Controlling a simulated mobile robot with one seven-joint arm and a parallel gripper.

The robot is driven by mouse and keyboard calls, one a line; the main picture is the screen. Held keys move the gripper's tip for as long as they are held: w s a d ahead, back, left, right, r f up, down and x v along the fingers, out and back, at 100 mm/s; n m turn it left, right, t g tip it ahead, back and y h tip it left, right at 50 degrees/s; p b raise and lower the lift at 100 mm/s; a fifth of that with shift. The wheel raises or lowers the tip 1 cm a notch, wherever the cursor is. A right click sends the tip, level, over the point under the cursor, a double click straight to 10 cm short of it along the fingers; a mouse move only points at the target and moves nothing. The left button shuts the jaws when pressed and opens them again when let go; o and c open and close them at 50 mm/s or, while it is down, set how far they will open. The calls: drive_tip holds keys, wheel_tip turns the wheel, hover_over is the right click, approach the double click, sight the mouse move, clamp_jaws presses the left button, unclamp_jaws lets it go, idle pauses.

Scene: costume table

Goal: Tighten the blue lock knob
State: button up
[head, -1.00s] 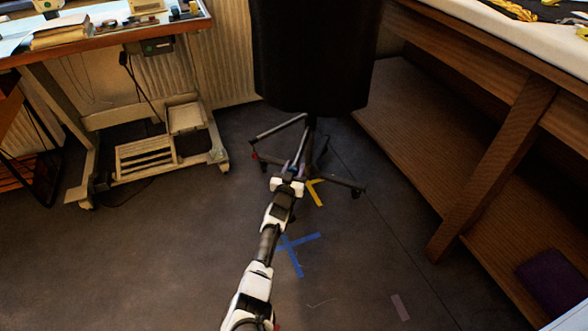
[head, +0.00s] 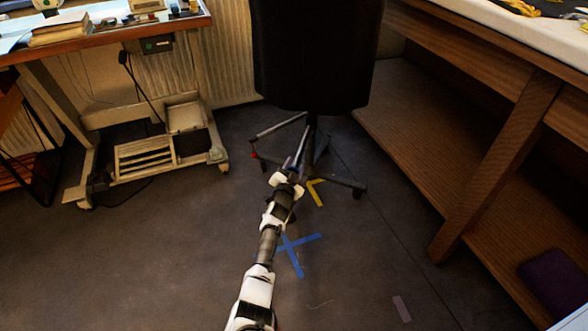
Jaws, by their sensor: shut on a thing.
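A tall black body (head: 312,60), perhaps a dress form or chair back, stands on a dark post above a splayed base (head: 345,182) with casters. My arm reaches forward over the floor to the lower part of this post. My gripper (head: 299,158) is small and dark in the head view, beside the post just above the base legs. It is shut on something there. The blue lock knob is not clearly seen; it appears hidden by my gripper and wrist at the post.
A sewing-type table (head: 110,42) with a pale wheeled frame stands at the left. A wooden workbench (head: 490,165) with a low shelf runs along the right, a purple item (head: 555,280) on that shelf. Blue tape (head: 292,252) and yellow tape (head: 315,190) mark the open floor.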

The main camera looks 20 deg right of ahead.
drive_tip(key=shift+r+m, duration=0.1)
drive_tip(key=shift+m, duration=0.5)
drive_tip(key=o, duration=1)
